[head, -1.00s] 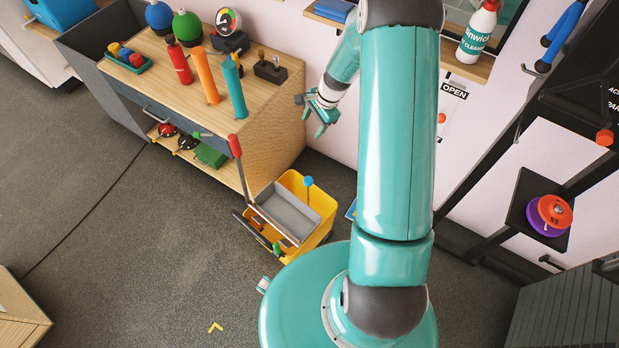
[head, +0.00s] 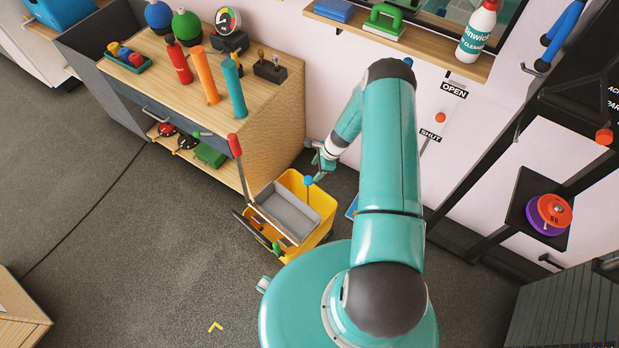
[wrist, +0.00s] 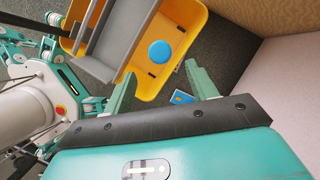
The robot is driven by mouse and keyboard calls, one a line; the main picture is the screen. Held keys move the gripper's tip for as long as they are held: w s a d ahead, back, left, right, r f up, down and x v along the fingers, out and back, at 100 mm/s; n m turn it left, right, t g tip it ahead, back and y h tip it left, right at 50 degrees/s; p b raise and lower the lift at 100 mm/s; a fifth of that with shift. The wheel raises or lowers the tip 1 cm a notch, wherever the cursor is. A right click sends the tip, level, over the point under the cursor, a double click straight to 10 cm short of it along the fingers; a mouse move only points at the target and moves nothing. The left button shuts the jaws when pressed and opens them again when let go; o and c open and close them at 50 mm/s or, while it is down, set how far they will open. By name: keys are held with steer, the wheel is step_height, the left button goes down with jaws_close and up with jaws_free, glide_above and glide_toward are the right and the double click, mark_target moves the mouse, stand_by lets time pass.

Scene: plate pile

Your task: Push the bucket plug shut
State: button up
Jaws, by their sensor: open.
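The yellow bucket (head: 323,203) stands on the floor beside the wooden cabinet, with a grey wringer tray across its left part. The plug's blue round knob (head: 308,181) sits on a thin stem inside the bucket. In the wrist view the knob (wrist: 160,52) appears from above as a blue disc over the yellow bucket (wrist: 186,25). My gripper (head: 317,164) is open and empty, just above and beyond the knob in the head view. In the wrist view its fingers (wrist: 160,87) are spread apart, with the knob lying ahead between them. No contact shows. The stem's lower end is hidden.
The wooden cabinet (head: 275,125) stands close on the left of the bucket. The wringer's red-tipped handle (head: 234,146) rises from its left side. A wall label with OPEN (head: 454,90) and SHUT (head: 430,134) has a red dot between. A wall shelf (head: 405,45) hangs above.

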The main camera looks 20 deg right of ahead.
mark_target(309, 179)
steer(key=x, duration=0.7)
steer(key=shift+a+f, duration=0.1)
steer(key=shift+f, duration=0.05)
